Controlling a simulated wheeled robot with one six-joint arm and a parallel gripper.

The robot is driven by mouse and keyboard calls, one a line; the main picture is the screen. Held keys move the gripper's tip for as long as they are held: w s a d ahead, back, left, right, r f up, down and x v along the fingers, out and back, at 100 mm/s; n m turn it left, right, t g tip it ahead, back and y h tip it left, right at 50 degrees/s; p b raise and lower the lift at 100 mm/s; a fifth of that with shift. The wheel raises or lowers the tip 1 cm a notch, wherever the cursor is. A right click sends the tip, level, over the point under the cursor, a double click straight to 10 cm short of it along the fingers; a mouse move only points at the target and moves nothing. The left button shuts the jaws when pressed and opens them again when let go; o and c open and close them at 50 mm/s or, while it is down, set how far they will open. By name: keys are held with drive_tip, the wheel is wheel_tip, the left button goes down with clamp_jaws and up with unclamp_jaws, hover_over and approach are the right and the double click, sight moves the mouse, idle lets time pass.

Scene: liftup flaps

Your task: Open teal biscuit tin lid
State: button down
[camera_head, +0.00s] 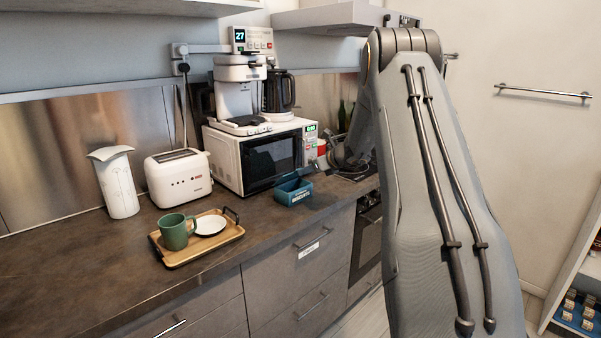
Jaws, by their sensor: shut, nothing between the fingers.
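The teal biscuit tin (294,194) stands on the dark counter in front of the microwave, right of the tray. Light lettering shows on its front. Its top looks open, with a dark inside and a raised teal edge at the back. At this size I cannot tell how far the lid is tilted. My arm fills the right of the view, rising and bending over at the top.
A white microwave (262,158) with a coffee maker (238,92) on top stands behind the tin. A toaster (178,178), a white jug (118,186) and a wooden tray (184,256) with a green mug (177,232) are to the left. The counter's front left is clear.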

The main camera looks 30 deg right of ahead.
drive_tip(key=w+r, duration=0.1)
drive_tip(key=w+a+r+p, duration=0.1)
drive_tip(key=w+r, duration=0.1)
drive_tip(key=shift+w+a, duration=0.1)
drive_tip(key=shift+a, duration=0.1)
drive_tip(key=shift+w+a+r, duration=0.2)
drive_tip(key=shift+w+r, duration=0.15)
drive_tip(key=shift+w, duration=0.3)
drive_tip(key=shift+w+a+r, duration=0.2)
drive_tip(key=shift+w+r, duration=0.15)
drive_tip(key=shift+w, duration=0.25)
drive_tip(key=shift+r, duration=0.1)
